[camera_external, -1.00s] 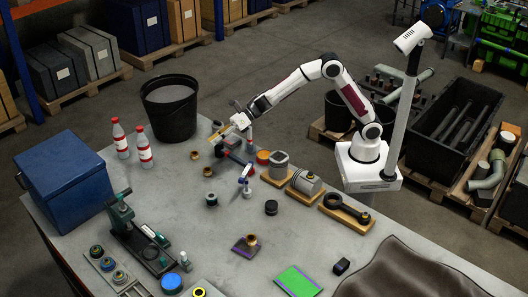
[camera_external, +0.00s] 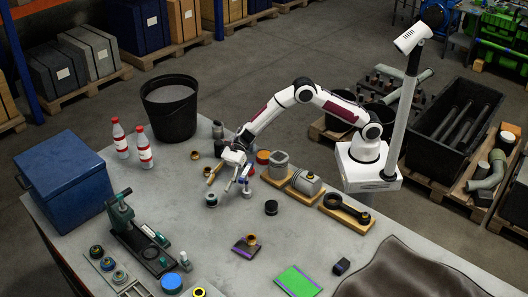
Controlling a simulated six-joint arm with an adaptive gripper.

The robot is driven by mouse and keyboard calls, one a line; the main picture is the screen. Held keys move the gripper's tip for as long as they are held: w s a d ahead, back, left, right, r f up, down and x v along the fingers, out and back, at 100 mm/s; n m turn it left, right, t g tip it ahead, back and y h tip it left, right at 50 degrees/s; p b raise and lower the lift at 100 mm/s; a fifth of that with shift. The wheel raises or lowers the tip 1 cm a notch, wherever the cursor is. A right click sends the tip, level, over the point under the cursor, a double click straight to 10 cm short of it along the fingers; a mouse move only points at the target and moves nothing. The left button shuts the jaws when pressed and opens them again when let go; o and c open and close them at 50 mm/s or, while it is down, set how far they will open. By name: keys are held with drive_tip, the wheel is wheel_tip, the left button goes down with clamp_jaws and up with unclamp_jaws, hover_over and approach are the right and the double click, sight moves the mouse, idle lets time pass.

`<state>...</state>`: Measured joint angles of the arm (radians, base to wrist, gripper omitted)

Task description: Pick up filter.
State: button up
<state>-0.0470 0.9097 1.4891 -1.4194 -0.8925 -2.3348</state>
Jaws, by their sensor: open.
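I cannot tell for sure which item is the filter. A small dark cylinder with a pale top (camera_external: 211,200) stands upright on the grey table, and a squat black cylinder (camera_external: 271,207) stands further right. My gripper (camera_external: 220,184) is pointed down over the table with its fingers apart and nothing visibly between them. It is just above and right of the pale-topped cylinder in the picture. Whether it touches anything is too small to tell. A white and blue item (camera_external: 246,187) stands close to its right side.
A black bucket (camera_external: 170,112) and two red-capped bottles (camera_external: 145,147) stand behind left. A blue box (camera_external: 66,180) and a green press (camera_external: 135,235) are at left. Wooden boards with engine parts (camera_external: 345,212) lie at right.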

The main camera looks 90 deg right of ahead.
sight(216, 192)
drive_tip(key=shift+x, duration=1.3)
drive_tip(key=shift+w, duration=0.1)
drive_tip(key=shift+s+f+x, duration=0.15)
drive_tip(key=shift+x, duration=0.65)
drive_tip(key=shift+s+f+x, duration=0.1)
drive_tip(key=shift+s+x, duration=0.05)
drive_tip(key=shift+x, duration=1.65)
drive_tip(key=shift+r, duration=0.1)
drive_tip(key=c, duration=1.4)
